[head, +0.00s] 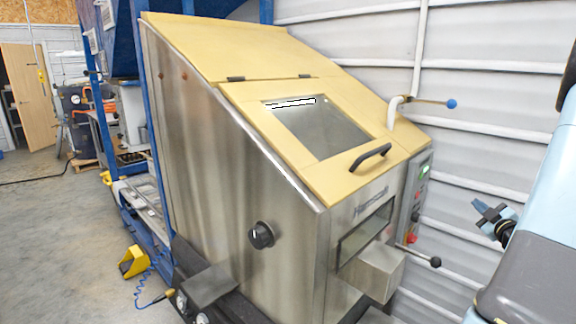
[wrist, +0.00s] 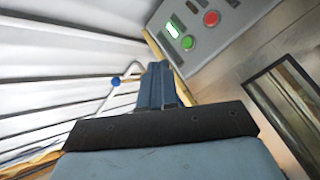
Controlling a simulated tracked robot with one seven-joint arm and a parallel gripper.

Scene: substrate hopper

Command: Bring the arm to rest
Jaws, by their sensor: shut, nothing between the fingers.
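My gripper (wrist: 157,86) shows in the wrist view, its blue-grey fingers closed together with nothing between them. The fingers point away from the camera, to the left of the control panel (wrist: 205,28). A lever with a blue ball (wrist: 116,80) appears just left of the fingertips. In the head view my light blue and grey arm (head: 535,245) stands at the right edge, to the right of the hopper. The steel substrate hopper (head: 215,165) fills the middle, with its yellow windowed hatch (head: 290,165) lying closed.
The blue-ball lever (head: 450,104) sticks out at the hopper's right side. A black-knobbed lever (head: 433,262) sits lower, near the steel box (head: 372,267) at the front. A white ribbed wall (head: 500,60) stands behind. Concrete floor (head: 50,240) is open at the left.

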